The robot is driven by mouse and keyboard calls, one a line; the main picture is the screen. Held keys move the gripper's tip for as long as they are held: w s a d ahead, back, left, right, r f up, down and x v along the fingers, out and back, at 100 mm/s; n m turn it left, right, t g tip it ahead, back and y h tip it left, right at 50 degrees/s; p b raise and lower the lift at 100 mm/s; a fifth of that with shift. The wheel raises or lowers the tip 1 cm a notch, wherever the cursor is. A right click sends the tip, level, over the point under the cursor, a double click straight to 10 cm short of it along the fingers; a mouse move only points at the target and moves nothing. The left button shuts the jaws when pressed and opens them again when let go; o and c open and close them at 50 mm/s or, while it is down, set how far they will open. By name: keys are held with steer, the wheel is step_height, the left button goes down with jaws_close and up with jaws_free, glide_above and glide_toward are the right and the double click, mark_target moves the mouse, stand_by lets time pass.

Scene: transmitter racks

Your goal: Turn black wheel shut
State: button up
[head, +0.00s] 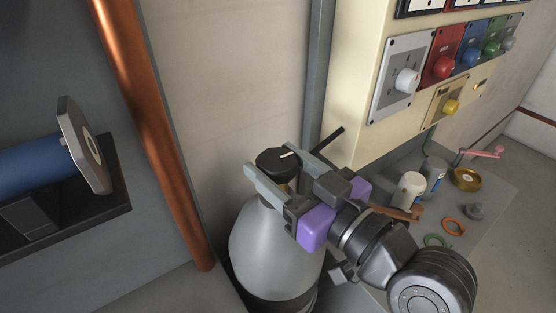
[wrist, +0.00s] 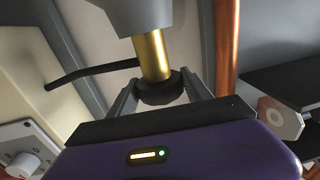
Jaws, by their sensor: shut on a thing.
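The black wheel (head: 278,158) sits on top of a grey gas cylinder (head: 275,248) in the head view. A white line marks its top face. In the wrist view the black wheel (wrist: 160,90) shows at the end of a brass valve stem (wrist: 152,55), between the two fingers. My gripper (head: 273,162) has one finger on each side of the wheel and is shut on it. It also shows in the wrist view (wrist: 160,95). The far side of the wheel's rim is partly hidden by the finger.
A thin black rod (head: 328,140) sticks out beside the valve. A copper pipe (head: 155,130) runs down on the left. A cream panel with coloured knobs (head: 445,66) is at right. Below it, a grey table (head: 490,200) holds bottles and rings.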

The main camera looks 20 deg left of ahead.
steer(key=m+t+h+p, duration=0.1)
steer(key=m+t+p, duration=0.1)
steer(key=m+t+h+p, duration=0.2)
steer(key=t+p, duration=0.1)
steer(key=shift+s+a+r+h, duration=0.1)
steer(key=shift+s+r+h, duration=0.1)
steer(key=shift+h, duration=0.1)
steer(key=shift+f+m+t+h+p, duration=0.15)
steer(key=shift+m+t+h+p, duration=0.8)
steer(key=shift+m+t+h, duration=0.85)
steer(key=m+t+h+b, duration=0.1)
steer(key=m+h, duration=0.1)
steer(key=h, duration=0.1)
steer(key=m+h+b, duration=0.2)
steer(key=h, duration=0.2)
steer(key=shift+a+f+t, duration=0.15)
steer(key=shift+a+t, duration=0.05)
steer(key=shift+t, duration=0.2)
steer(key=m+h+b, duration=0.2)
steer(key=h, duration=0.2)
steer(key=m+g+h+b, duration=0.1)
steer(key=m+h+b, duration=0.2)
steer(key=h, duration=0.1)
steer(key=shift+w+d+m+h, duration=0.1)
steer(key=shift+m+h, duration=0.2)
steer(key=o, duration=1.4)
steer(key=shift+c, duration=0.2)
steer(key=b+v, duration=0.2)
steer(key=v, duration=0.5)
steer(key=shift+s, duration=0.25)
